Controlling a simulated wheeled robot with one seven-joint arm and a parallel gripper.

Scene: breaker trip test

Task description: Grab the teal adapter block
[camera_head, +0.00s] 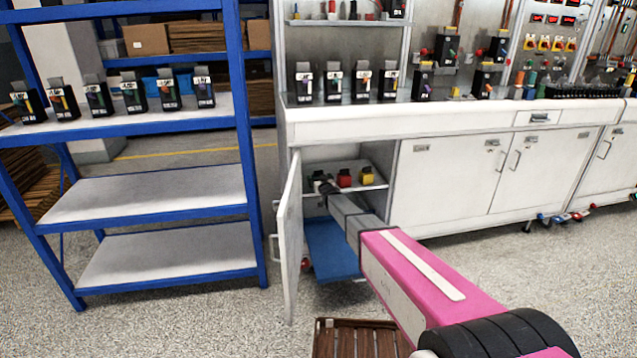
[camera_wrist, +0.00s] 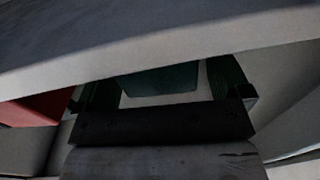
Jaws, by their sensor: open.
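The teal adapter block (camera_wrist: 160,81) shows as a dark teal shape in the wrist view, between the two fingers of my gripper (camera_wrist: 165,92). My gripper is open, with a pale gap between each finger and the block. The block's upper part is cut off by a pale edge across the view. In the head view my gripper (camera_head: 325,186) reaches into the open cabinet at the shelf (camera_head: 378,183). There the teal block is hard to make out beside the gripper.
A red block (camera_head: 344,178) and a yellow block (camera_head: 367,176) stand right of my gripper on the shelf. The open cabinet door (camera_head: 289,240) is close on the left. The white counter (camera_head: 420,117) overhangs the shelf. A brown slatted crate (camera_head: 345,340) is on the floor.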

